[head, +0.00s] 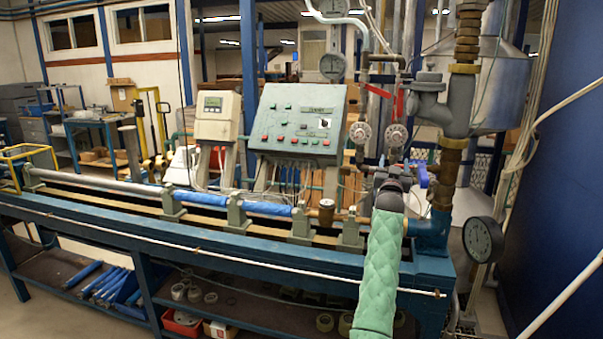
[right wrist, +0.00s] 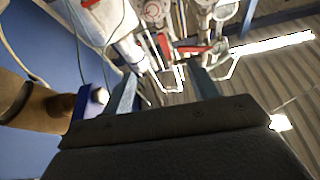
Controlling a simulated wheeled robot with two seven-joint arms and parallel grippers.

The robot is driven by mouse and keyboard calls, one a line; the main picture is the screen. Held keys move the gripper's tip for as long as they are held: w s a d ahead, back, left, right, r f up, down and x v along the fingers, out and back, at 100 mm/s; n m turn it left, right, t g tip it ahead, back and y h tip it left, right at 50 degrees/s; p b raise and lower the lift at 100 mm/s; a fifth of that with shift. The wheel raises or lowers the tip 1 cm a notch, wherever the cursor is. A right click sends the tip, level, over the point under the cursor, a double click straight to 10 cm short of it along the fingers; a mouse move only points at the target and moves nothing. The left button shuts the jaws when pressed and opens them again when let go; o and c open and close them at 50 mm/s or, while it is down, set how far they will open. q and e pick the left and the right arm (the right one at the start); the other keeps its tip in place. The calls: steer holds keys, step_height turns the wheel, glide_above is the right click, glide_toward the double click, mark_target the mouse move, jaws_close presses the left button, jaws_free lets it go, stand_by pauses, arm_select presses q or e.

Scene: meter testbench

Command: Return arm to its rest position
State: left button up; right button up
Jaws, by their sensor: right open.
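My right arm, in a pale green quilted sleeve, comes up from the bottom of the head view. Its dark right gripper (head: 394,184) is over the right end of the bench, in front of the pipework; its fingertips are hard to make out there. In the right wrist view the right gripper (right wrist: 165,85) has its two fingers apart, with nothing held between them. A red lever (right wrist: 188,48) lies beyond the fingertips, apart from them as far as I can tell. My left arm and gripper are in neither view.
The blue test bench (head: 220,235) runs across the head view. A control panel (head: 297,120) and a meter box (head: 217,116) stand behind it. A thick vertical pipe (head: 459,100) and a round gauge (head: 483,240) are close on the right. A blue wall (head: 560,150) bounds the right side.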

steer(key=s+a+f+n+g+y, duration=0.25)
steer(key=s+a+f+g, duration=0.25)
steer(key=s+f, duration=0.8)
steer(key=s+a+f+n+g+y, duration=0.1)
steer(key=s+a+f+g+y, duration=0.25)
steer(key=s+f, duration=0.95)
steer(key=s+a+f+n+g+y, duration=0.2)
steer(key=s+a+f+g, duration=0.3)
steer(key=s+f, duration=0.85)
steer(key=s+f+g, duration=0.2)
steer(key=s+f, duration=0.5)
steer(key=s, duration=0.4)
steer(key=s+f+g, duration=0.2)
steer(key=s+f, duration=0.5)
steer(key=s, duration=0.4)
steer(key=s+a+f+n+g, duration=0.1)
steer(key=s+f+g, duration=0.1)
steer(key=s+f, duration=0.5)
steer(key=s, duration=0.4)
steer(key=shift+s+f, duration=0.4)
